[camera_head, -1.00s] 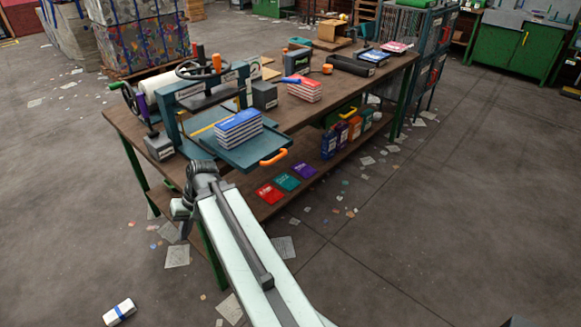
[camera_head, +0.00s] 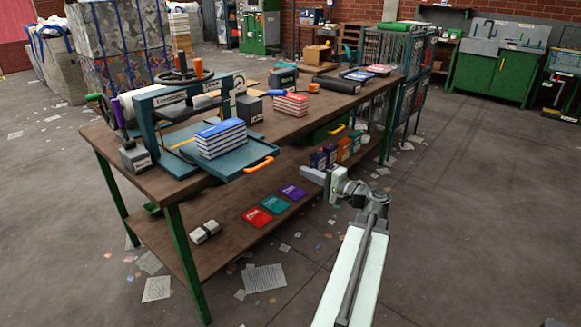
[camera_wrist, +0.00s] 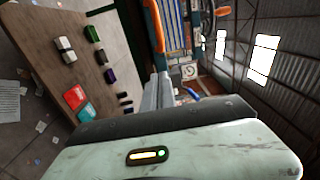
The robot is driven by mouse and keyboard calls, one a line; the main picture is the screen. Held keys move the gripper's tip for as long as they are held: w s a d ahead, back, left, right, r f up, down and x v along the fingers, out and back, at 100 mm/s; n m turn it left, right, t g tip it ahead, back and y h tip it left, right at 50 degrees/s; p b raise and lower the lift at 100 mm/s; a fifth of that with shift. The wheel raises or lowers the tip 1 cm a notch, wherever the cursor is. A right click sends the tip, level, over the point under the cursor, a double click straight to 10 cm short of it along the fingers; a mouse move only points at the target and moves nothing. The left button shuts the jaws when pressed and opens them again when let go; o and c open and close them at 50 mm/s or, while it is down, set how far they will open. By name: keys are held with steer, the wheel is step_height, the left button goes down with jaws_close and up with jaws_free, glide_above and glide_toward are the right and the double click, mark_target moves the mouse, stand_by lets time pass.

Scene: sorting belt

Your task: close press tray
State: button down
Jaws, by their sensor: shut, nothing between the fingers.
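The press (camera_head: 190,100) stands on the near left end of the workbench. Its teal tray (camera_head: 232,170) is pulled out toward the bench's front edge and carries a stack of blue-topped books (camera_head: 220,138). The tray's orange handle (camera_head: 259,165) sticks out past the bench edge. My gripper (camera_head: 303,173) is shut and empty, to the right of the handle and apart from it in the head view. In the wrist view, my gripper's fingers (camera_wrist: 158,92) point up the picture, with the orange handle (camera_wrist: 154,25) beyond them.
The wooden workbench (camera_head: 290,125) holds more books and boxes. Its lower shelf (camera_head: 225,250) carries red, teal and purple booklets and a grey bundle (camera_head: 205,232). Papers (camera_head: 265,278) litter the floor. Open floor lies to the right.

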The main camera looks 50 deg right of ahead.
steer(key=w, duration=1.3)
steer(key=shift+d, duration=0.45)
